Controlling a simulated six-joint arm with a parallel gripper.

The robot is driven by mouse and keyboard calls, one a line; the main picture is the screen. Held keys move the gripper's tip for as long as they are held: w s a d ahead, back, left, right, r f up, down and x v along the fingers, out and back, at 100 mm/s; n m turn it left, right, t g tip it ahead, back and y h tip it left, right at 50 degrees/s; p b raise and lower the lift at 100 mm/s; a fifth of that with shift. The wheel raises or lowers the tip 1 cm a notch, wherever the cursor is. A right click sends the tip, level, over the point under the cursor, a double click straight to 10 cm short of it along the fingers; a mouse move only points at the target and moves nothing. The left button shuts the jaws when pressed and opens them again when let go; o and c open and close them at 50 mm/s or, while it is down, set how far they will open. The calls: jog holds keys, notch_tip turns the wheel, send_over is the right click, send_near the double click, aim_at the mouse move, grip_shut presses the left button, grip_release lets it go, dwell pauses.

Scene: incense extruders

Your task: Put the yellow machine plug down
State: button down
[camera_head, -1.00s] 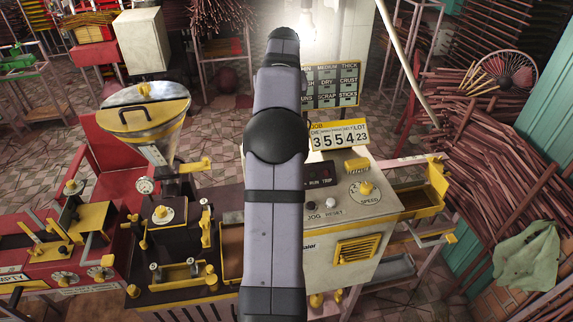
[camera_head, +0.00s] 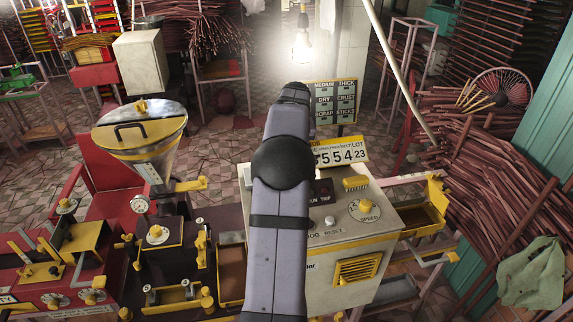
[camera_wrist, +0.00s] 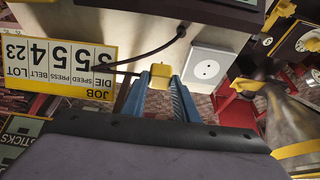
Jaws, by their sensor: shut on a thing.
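In the wrist view my gripper (camera_wrist: 163,82) has its two blue fingers closed on the yellow plug (camera_wrist: 160,70). The plug is held close to the side of the pale machine (camera_wrist: 140,18). A white socket plate (camera_wrist: 207,68) with a round outlet is just right of the plug in that view, apart from it. A dark cable (camera_wrist: 150,52) runs from a hole in the machine down toward the left; its join with the plug is unclear. In the head view my own arm hides the gripper and the plug, in front of the pale machine (camera_head: 340,265).
The yellow number board (camera_wrist: 62,62) is left of the fingers in the wrist view. In the head view a metal hopper (camera_head: 145,150) and black extruder (camera_head: 160,265) stand left of my arm, and a yellow tray (camera_head: 425,215) juts out at the right.

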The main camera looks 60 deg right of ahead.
jog(key=shift+f+p, duration=0.6)
jog(key=shift+f, duration=1.35)
jog(key=shift+f, duration=0.1)
jog(key=shift+f+b, duration=0.3)
jog(key=shift+f, duration=0.05)
jog(key=shift+f, duration=0.2)
jog(key=c, duration=1.4)
grip_release()
jog(key=shift+r, duration=0.1)
